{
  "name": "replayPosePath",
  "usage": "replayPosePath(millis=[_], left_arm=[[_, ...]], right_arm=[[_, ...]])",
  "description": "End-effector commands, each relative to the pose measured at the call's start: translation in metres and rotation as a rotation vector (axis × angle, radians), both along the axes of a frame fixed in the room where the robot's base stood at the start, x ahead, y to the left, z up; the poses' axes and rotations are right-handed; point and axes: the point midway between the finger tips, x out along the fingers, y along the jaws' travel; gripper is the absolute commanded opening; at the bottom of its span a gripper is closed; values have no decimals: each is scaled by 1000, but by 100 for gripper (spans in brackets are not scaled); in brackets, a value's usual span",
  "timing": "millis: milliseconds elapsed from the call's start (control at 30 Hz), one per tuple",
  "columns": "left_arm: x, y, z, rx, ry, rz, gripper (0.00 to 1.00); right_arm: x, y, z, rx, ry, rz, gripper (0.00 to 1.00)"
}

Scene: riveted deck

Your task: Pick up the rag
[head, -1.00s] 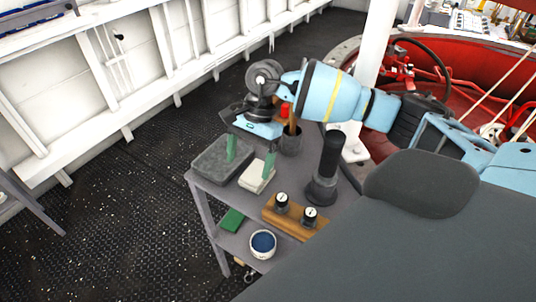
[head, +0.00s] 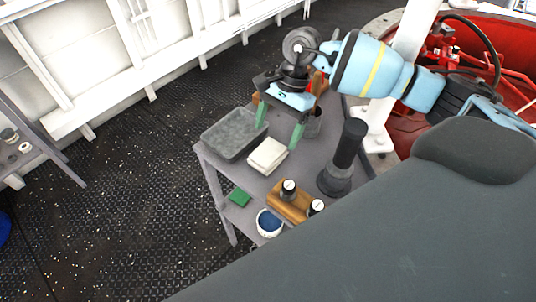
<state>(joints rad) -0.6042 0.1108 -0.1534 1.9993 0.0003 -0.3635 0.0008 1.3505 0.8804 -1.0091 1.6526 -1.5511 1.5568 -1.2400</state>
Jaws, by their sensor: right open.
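A pale, folded rag (head: 267,156) lies on the grey table top (head: 238,176), right beside a dark grey tray (head: 233,132). My right gripper (head: 279,125) is open and empty above the table, its two green fingers pointing down. In the picture its left finger overlaps the tray's right edge and its right finger is just up and right of the rag. I cannot tell how high the fingertips are above the rag. The rag is mostly unobstructed. My left gripper is not in view.
A dark pot (head: 315,124) with wooden handles stands behind the right finger. A tall black cylinder (head: 347,152) stands to the right. A wooden block (head: 283,206) with black, white-topped items is nearer.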

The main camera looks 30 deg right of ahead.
Motion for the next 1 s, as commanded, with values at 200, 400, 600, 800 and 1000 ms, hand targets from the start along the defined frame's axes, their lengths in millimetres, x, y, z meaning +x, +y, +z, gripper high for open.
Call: replayPosePath(millis=[200, 400, 600, 800, 1000], left_arm=[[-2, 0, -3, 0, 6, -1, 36], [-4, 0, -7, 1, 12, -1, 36], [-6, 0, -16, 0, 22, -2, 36], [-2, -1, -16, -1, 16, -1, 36], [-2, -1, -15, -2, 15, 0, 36]], right_arm=[[-1, 3, -7, 0, 1, 0, 82], [-4, 11, -23, 0, 4, 1, 82], [-8, 22, -50, -1, 5, 1, 82], [-8, 25, -54, 0, 0, -1, 82], [-8, 25, -53, 0, 0, -1, 82]])
